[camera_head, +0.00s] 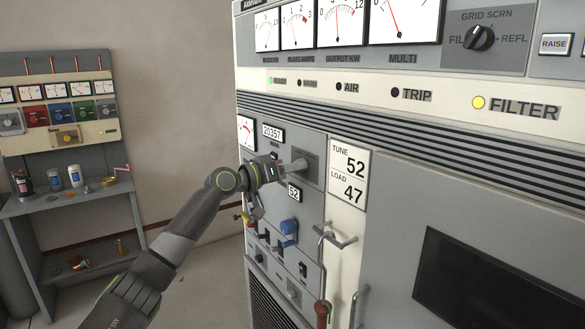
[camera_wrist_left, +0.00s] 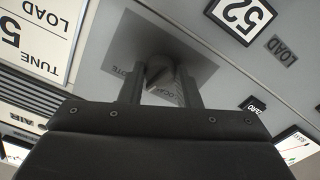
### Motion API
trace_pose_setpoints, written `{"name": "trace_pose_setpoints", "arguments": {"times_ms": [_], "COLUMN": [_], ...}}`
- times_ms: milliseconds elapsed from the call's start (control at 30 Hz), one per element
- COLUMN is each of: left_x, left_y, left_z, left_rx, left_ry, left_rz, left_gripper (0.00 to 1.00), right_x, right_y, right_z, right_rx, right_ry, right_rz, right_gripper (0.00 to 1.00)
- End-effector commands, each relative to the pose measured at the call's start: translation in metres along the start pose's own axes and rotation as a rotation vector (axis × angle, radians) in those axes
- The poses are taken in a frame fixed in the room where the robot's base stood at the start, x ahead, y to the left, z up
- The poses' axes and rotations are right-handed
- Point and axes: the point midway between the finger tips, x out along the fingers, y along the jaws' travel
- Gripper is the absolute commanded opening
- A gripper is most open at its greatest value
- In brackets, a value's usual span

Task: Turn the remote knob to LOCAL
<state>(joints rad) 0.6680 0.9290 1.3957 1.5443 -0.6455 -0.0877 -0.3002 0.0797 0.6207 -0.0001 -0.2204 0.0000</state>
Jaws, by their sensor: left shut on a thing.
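The remote knob (camera_wrist_left: 158,70) shows in the left wrist view on a dark grey plate (camera_wrist_left: 192,58), which also shows in the head view (camera_head: 312,166). My left gripper (camera_wrist_left: 160,80) is shut on the knob, one finger on each side. In the wrist view, which is turned over, part of a REMOTE label shows left of the knob. A partly covered LOCAL label shows below it, between the fingers. The fingers hide much of the knob, and I cannot tell exactly where its pointer stands. My right gripper is not in view.
A TUNE/LOAD card (camera_head: 348,172) is right of the plate, and a small 52 counter (camera_head: 294,193) below it. A blue knob (camera_head: 289,228) and a red-gripped lever (camera_head: 322,312) are lower. A shelf bench (camera_head: 75,203) stands at left, with clear floor between.

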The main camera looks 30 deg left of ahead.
Motion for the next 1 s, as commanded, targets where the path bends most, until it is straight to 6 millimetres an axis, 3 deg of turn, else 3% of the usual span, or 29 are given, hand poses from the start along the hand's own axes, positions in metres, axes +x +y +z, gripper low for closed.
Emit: {"name": "trace_pose_setpoints", "arguments": {"times_ms": [1000], "left_x": [0.0], "left_y": [0.002], "left_z": [-0.003], "left_rx": [-0.928], "left_ry": [0.001], "left_rz": [-0.001], "left_gripper": [0.07], "right_x": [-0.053], "right_y": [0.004], "right_z": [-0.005], "right_rx": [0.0], "right_ry": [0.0], "right_rz": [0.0], "right_gripper": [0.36]}}
